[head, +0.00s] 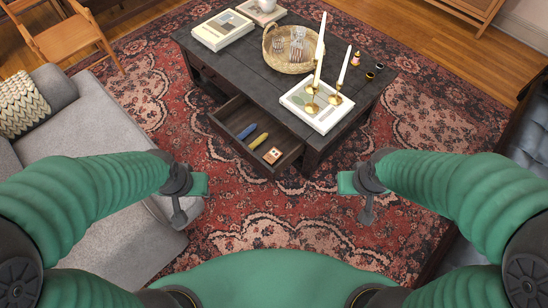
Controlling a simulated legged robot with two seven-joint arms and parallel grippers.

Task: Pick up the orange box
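A small box with a pale and orange-brown patterned top (272,155) lies in the pulled-out drawer (287,165) of the dark coffee table, near its front right corner. It is the only orange-toned box I make out. My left gripper (190,198) is over the rug's left side, by the grey sofa, left of the drawer. My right gripper (357,198) is over the rug, right of the drawer. Both are apart from the box and seem to hold nothing. Their jaws are too unclear to tell open from shut.
A blue item (246,131) and a yellow item (258,141) lie in the drawer beside the box. A grey sofa (95,125) stands left. Rug is clear before the drawer.

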